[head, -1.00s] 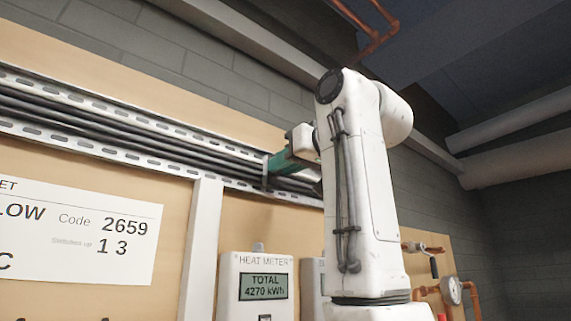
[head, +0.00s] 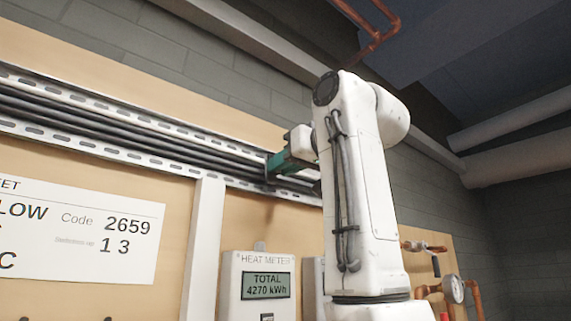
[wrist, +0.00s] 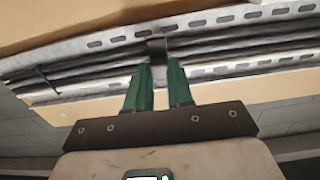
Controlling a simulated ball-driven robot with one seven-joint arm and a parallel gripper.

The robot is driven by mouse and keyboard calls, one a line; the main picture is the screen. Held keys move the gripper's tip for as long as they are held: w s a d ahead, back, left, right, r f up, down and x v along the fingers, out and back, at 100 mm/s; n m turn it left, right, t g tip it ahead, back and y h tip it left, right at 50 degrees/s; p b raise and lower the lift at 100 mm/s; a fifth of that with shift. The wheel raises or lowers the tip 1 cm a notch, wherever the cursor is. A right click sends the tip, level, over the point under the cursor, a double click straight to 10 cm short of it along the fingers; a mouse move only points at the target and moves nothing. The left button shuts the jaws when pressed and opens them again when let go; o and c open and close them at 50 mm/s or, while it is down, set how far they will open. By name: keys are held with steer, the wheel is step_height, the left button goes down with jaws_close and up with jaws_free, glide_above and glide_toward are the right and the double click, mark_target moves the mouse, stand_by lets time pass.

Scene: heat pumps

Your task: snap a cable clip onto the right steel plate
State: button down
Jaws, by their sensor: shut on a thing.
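A dark cable clip (wrist: 157,47) stands between the green fingertips of my gripper (wrist: 160,66) in the wrist view, and the gripper is shut on it. The clip lies across the black cables (wrist: 215,58) and reaches the slotted steel strip (wrist: 207,22). I cannot tell whether it is seated. In the head view my gripper (head: 271,164) is at the cable run, just left of my arm. The slotted steel rails (head: 150,122) run above and below the cables there. My arm hides their right end, and I cannot single out the right steel plate.
A heat meter (head: 258,287) hangs below the rails, with another box (head: 312,285) partly behind my arm. A white vertical trunking (head: 203,250) and a paper sign (head: 80,228) are at left. Copper pipes with a gauge (head: 453,290) are at right.

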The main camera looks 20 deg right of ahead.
steer(key=shift+w+a, duration=0.1)
steer(key=shift+w, duration=0.1)
stand_by(0.6)
steer(key=c, duration=1.1)
jaws_free()
steer(key=shift+b+v, duration=3.1)
steer(key=shift+v, duration=3.9)
